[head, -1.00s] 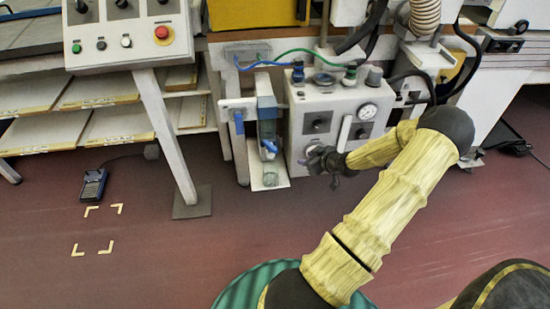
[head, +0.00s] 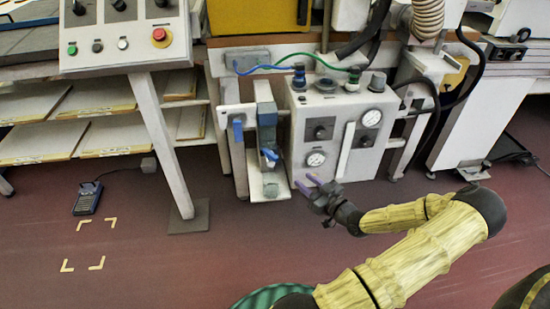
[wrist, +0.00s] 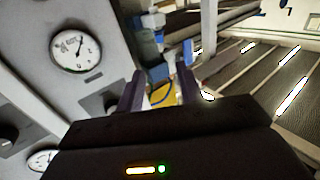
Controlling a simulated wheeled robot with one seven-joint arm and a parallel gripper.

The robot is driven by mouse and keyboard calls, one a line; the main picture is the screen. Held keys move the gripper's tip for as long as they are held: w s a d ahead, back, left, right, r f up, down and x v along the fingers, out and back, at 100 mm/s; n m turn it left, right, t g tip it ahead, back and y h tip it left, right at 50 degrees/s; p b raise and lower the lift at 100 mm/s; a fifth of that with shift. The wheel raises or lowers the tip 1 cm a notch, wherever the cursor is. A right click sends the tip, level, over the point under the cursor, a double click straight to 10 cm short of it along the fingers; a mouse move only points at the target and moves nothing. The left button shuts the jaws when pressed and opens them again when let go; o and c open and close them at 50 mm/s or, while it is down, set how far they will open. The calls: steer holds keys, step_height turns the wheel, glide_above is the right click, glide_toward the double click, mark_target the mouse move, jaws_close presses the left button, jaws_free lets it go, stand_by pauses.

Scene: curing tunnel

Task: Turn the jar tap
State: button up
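The jar tap (head: 269,156) is a small blue lever low on the front of a narrow grey jar unit (head: 267,115) in the head view. A small greenish cup (head: 271,191) stands on the white ledge below it. My gripper (head: 309,184) is to the right of the tap and a little lower, apart from it. Its two purple fingers are spread and empty. In the wrist view, my gripper (wrist: 158,88) has blue and grey parts beyond and between its fingers; I cannot tell which of them is the tap.
A grey box with gauges (head: 340,130) stands right of the jar unit, close behind my gripper. A blue handle (head: 238,131) is on the post to the left. A control panel leg (head: 163,140) stands further left. A blue pedal (head: 88,198) lies on the red floor.

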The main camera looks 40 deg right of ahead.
mark_target(277, 159)
steer(key=w+b, duration=0.2)
steer(key=w, duration=1.4)
steer(key=shift+a, duration=0.1)
steer(key=shift+s, duration=0.1)
jaws_close()
